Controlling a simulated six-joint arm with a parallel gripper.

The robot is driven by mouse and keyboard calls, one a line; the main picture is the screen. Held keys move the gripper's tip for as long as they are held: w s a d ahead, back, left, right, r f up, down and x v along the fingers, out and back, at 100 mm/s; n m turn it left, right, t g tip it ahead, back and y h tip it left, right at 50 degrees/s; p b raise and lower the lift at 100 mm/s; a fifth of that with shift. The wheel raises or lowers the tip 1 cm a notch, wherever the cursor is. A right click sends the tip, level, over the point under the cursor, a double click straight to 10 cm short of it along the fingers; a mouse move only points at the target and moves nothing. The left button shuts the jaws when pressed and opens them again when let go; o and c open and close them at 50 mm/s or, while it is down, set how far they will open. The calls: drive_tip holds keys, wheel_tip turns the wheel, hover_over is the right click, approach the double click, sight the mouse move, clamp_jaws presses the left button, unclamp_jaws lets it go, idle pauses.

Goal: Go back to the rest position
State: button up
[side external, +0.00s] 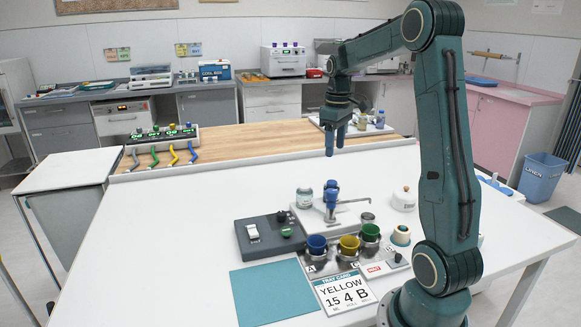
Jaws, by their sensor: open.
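My gripper (335,138) hangs pointing down above the far part of the white table (190,215). Its fingers look apart and nothing shows between them. It is well clear of the cups at the front. A blue cup (317,247), a yellow cup (348,247) and a green cup (370,233) stand in a row near the front. A card (343,293) before them reads YELLOW, 15, 4, B. A blue-topped device (331,197) stands behind the cups.
A teal mat (272,293) lies front left, beside a dark grey switch box (268,236). A lidded jar (304,198) and white pot (404,199) stand nearby. The table's left part is clear.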

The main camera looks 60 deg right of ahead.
drive_tip(key=shift+a+r, duration=0.1)
drive_tip(key=s+a+r+t+h, duration=0.1)
drive_tip(key=a+r, duration=0.2)
drive_tip(key=a, duration=0.5)
drive_tip(key=s+a+r+t, duration=0.1)
drive_tip(key=a+r, duration=0.2)
drive_tip(key=a, duration=0.6)
drive_tip(key=s+a+f+n+t+y, duration=0.1)
drive_tip(key=s+a+f+t, duration=0.1)
drive_tip(key=s+a, duration=0.8)
drive_tip(key=shift+s+a+f+t, duration=0.25)
drive_tip(key=shift+a+t, duration=0.55)
drive_tip(key=shift+a, duration=0.8)
